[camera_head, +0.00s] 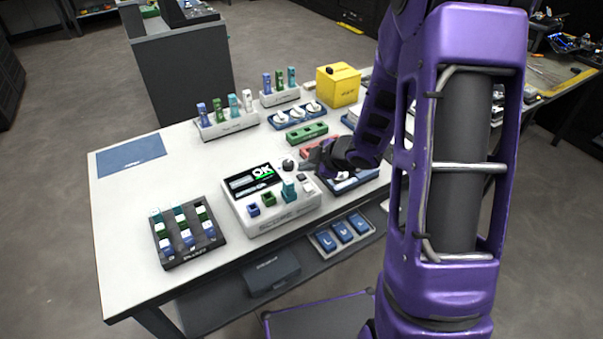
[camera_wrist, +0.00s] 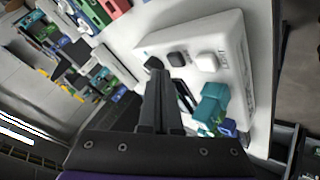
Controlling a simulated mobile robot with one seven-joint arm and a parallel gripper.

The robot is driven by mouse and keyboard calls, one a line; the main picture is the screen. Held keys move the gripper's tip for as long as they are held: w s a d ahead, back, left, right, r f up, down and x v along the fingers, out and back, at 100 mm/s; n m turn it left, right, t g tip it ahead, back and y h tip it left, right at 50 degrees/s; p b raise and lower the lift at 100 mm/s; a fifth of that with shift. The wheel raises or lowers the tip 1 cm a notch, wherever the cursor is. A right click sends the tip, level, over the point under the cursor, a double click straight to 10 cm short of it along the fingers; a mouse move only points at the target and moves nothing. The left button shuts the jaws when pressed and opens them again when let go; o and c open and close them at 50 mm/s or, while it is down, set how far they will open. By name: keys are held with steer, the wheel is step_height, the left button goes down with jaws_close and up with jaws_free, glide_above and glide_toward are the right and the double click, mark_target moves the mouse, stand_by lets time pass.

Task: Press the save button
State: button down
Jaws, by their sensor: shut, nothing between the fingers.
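The white splicer (camera_head: 275,215) stands near the table's front edge, its dark screen (camera_head: 252,180) showing a green "OK". In the wrist view, its white body (camera_wrist: 225,35) carries a row of small controls: a dark one (camera_wrist: 154,62) by my fingertips, a dark button (camera_wrist: 178,59) and a white button (camera_wrist: 207,62). Their labels are too small to read, so I cannot tell which is save. My gripper (camera_wrist: 158,78) is shut and empty, its fingertips over the panel beside the first dark control. I cannot tell whether they touch it. The head view shows my gripper (camera_head: 308,163) at the splicer's back right.
Teal and blue holders (camera_wrist: 212,105) stand up from the splicer close to my fingers. A dark rack (camera_head: 190,237) sits to the left, a blue mat (camera_head: 131,155) behind it. Red and green trays (camera_head: 307,133) and a yellow box (camera_head: 339,86) lie farther back.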

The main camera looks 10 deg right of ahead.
mark_target(306, 177)
step_height(306, 177, up, 5)
steer(key=p, duration=0.5)
steer(key=shift+w, duration=0.1)
stand_by(0.7)
